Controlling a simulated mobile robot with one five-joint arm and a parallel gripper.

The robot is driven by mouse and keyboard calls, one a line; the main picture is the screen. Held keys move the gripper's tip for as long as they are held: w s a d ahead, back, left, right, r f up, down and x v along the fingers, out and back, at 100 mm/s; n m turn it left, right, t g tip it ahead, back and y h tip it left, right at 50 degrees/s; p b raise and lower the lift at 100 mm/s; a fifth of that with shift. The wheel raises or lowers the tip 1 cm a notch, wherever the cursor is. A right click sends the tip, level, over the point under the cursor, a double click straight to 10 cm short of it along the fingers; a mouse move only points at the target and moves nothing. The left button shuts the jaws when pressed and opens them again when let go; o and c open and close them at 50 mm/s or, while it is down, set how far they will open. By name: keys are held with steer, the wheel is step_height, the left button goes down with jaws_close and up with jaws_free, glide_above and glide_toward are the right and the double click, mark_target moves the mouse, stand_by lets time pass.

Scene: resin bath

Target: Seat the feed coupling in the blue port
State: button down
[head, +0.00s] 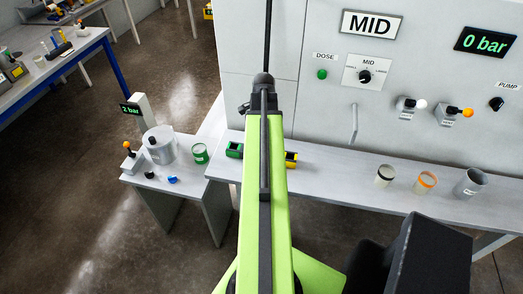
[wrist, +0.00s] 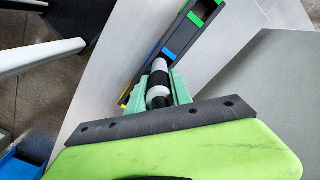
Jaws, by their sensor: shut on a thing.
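In the wrist view my gripper (wrist: 159,86) has its pale green fingers shut on the feed coupling (wrist: 158,97), a white cylinder with black bands. The coupling's far end points at the dark port block (wrist: 181,38), close to a blue mark (wrist: 168,53) on it. I cannot tell whether that end touches the block or is inside a port. The block also has a green mark (wrist: 195,18) and a yellow mark (wrist: 124,106). In the head view my arm hides the gripper, the coupling and the block's middle; only a green end (head: 235,150) and a yellow end (head: 291,158) show.
A grey bench (head: 335,168) runs along the wall panel. A side table (head: 157,181) at left holds a pot (head: 159,146), a green-banded cup (head: 200,153) and an orange-knobbed lever (head: 130,158). Displays read 0 bar and 2 bar.

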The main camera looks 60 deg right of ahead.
steer(key=shift+w+f, duration=0.15)
steer(key=shift+w, duration=0.1)
step_height(320, 180, down, 4)
steer(key=b, duration=0.4)
steer(key=shift+s+a+f, duration=0.1)
steer(key=shift+s+f, duration=0.05)
steer(key=shift+s+a+r, duration=0.1)
steer(key=shift+a+r, duration=0.05)
steer(key=shift+r, duration=0.1)
steer(key=c, duration=1.1)
jaws_free()
steer(key=shift+c, duration=0.2)
steer(key=shift+d+r+p, duration=0.25)
steer(key=shift+r+p, duration=0.25)
steer(key=shift+p, duration=0.15)
step_height(320, 180, up, 11)
steer(key=p, duration=1.1)
